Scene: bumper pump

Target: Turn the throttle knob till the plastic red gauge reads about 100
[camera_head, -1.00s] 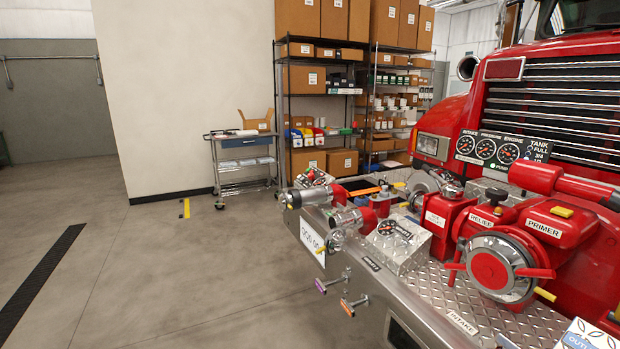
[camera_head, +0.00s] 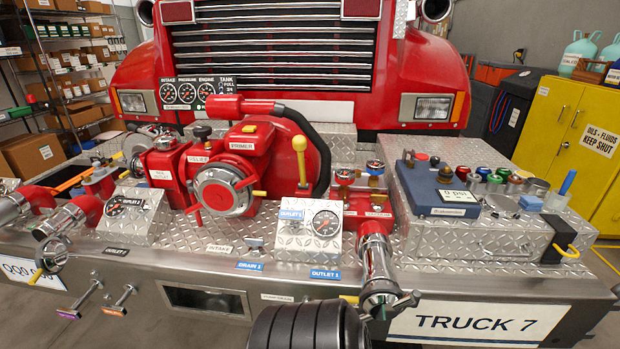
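A gauge panel (camera_head: 198,93) stands behind the red pump, in front of the grille. It has three round dials marked intake, pressure and engine, with a tank indicator beside them. Two more dials sit on metal boxes: the outlet 2 gauge (camera_head: 127,206) at left and the outlet 1 gauge (camera_head: 325,223) near the middle. The needles are too small to read. I cannot tell which gauge is the plastic red one. I cannot pick out the throttle knob for certain; a black knob (camera_head: 202,132) stands on the pump, and small knobs (camera_head: 374,167) sit right of it.
The red pump (camera_head: 222,190) fills the middle of the diamond-plate bumper (camera_head: 190,262). A yellow-topped lever (camera_head: 300,158) stands upright. An outlet pipe (camera_head: 378,270) projects forward. A metal box (camera_head: 470,205) at right carries a blue device and several coloured caps. A yellow cabinet (camera_head: 565,140) stands behind right.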

